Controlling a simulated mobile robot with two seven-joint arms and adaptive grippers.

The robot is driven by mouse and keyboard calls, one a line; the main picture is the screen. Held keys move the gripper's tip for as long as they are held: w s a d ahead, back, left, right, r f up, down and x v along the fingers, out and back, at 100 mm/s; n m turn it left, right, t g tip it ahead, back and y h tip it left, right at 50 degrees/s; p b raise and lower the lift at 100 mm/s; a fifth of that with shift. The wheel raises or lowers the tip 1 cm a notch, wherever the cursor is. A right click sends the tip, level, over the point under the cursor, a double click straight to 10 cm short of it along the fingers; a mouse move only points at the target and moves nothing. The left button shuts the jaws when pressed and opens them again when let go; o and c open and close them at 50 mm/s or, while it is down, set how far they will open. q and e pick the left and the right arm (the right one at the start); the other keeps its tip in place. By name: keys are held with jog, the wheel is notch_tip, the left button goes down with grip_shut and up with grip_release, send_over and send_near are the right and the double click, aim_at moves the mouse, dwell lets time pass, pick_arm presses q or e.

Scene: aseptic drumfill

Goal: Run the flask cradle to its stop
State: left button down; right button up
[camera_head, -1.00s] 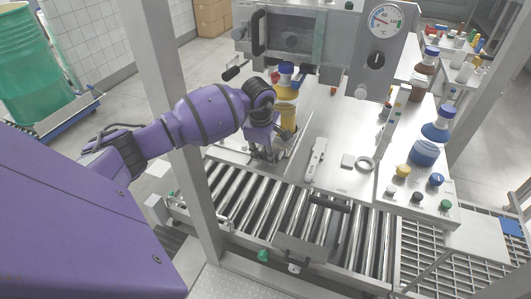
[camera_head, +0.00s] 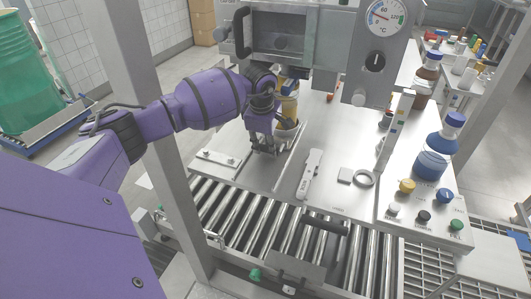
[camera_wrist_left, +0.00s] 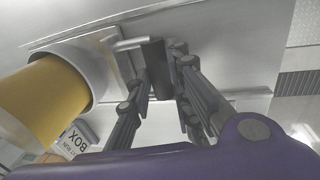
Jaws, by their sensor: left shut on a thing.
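The flask cradle (camera_head: 291,131) is a grey metal cup on the steel bench under the chamber. My left gripper (camera_head: 263,150) is low over the bench, just left of the cradle. In the left wrist view, its fingers (camera_wrist_left: 163,72) are closed around the dark grip. My right gripper is not in view.
A white-handled tool (camera_head: 311,174) and a metal ring (camera_head: 364,178) lie right of the cradle. A plate with knobs (camera_head: 222,161) is at left. A roller conveyor (camera_head: 262,228) runs along the front. A blue-capped bottle (camera_head: 436,151) stands at right; the chamber (camera_head: 283,30) is behind.

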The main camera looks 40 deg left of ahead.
pick_arm(q)
jog(key=shift+w+a+f, duration=0.15)
jog(key=shift+w, duration=0.35)
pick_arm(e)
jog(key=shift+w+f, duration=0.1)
pick_arm(q)
jog(key=c, duration=1.6)
grip_release()
jog(key=shift+c, duration=0.2)
jog(key=shift+o, duration=0.3)
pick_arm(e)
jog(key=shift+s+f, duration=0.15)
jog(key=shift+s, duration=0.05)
